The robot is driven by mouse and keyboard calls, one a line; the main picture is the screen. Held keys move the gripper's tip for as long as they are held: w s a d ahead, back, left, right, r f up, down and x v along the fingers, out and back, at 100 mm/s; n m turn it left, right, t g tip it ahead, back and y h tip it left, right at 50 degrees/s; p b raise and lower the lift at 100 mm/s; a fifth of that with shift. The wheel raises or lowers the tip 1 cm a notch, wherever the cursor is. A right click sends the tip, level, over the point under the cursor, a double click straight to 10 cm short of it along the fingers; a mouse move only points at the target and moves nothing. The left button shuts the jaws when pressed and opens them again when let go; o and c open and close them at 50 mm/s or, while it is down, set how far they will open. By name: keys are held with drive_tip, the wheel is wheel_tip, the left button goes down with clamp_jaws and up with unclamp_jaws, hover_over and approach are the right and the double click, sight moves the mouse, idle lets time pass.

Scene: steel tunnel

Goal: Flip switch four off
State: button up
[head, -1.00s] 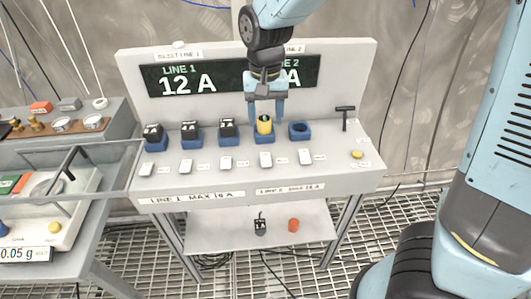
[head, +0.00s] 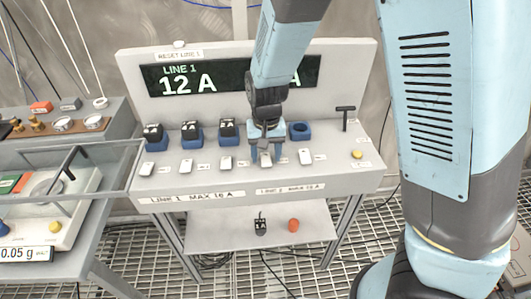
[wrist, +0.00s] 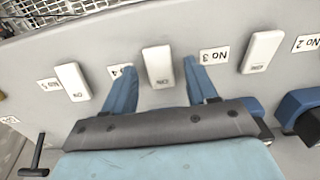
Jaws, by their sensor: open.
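Switch four is a white rocker (wrist: 158,67) on the sloped grey panel front, with a partly covered No 4 label beside it in the wrist view. Small lettering like "ON" shows at its lower end there. My gripper (wrist: 161,70) is open, with one blue finger on each side of this switch. I cannot tell whether the fingers touch it. In the head view my gripper (head: 265,157) is over the fourth switch from the left and mostly hides it. The display (head: 190,79) reads LINE 1, 12 A; its line 2 figure is mostly covered by my arm.
The No 5 switch (wrist: 72,82) and No 3 switch (wrist: 262,50) stand close on either side. Black plugs (head: 192,131) in blue sockets, an empty blue socket (head: 300,131) and a black T-handle (head: 345,113) stand behind. A yellow button (head: 357,155) is at right.

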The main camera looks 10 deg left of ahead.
drive_tip(key=shift+f, duration=0.1)
drive_tip(key=shift+c, duration=0.2)
drive_tip(key=c, duration=1)
drive_tip(key=shift+s+d+t, duration=0.1)
drive_tip(key=shift+s+t, duration=0.2)
drive_tip(key=shift+t, duration=0.7)
drive_tip(key=o, duration=1)
drive_tip(key=shift+o, duration=0.2)
drive_tip(key=shift+y, duration=0.3)
wheel_tip(320, 180, up, 13)
drive_tip(key=s, duration=0.2)
drive_tip(key=shift+s+d+r, duration=0.2)
drive_tip(key=shift+d, duration=0.05)
